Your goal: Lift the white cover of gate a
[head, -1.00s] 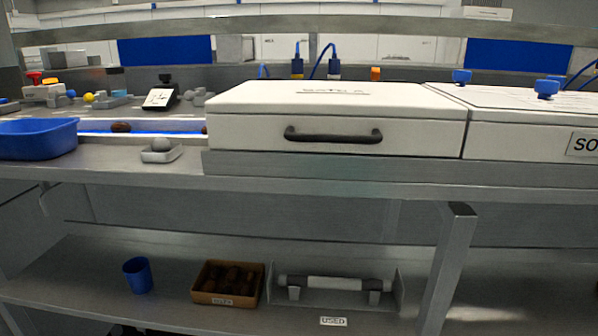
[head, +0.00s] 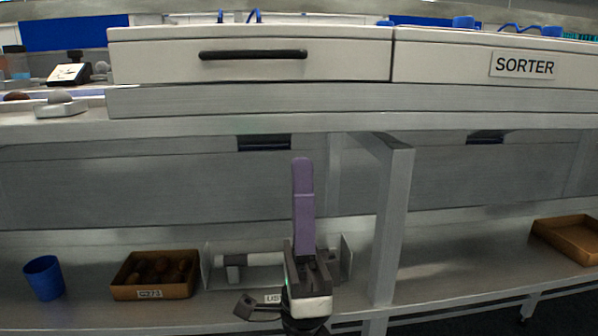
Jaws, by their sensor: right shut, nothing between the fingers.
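The white cover of gate A (head: 160,60) is down on the grey sorter housing, in the upper left and middle of the head view. Its dark bar handle (head: 253,55) runs along the front face. The cover's top is seen only edge-on, so its lettering is hidden. My right gripper (head: 302,165) points upward, with purple fingers shut together and nothing between them. It is in front of the lower shelf, below the bench edge and the handle, apart from both. My left gripper is not in view.
The bench edge (head: 60,131) lies between my right gripper and the cover. A table leg (head: 393,220) stands to the gripper's right. The lower shelf holds a blue cup (head: 43,279), a brown box of dates (head: 126,290) and an empty brown tray (head: 540,233).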

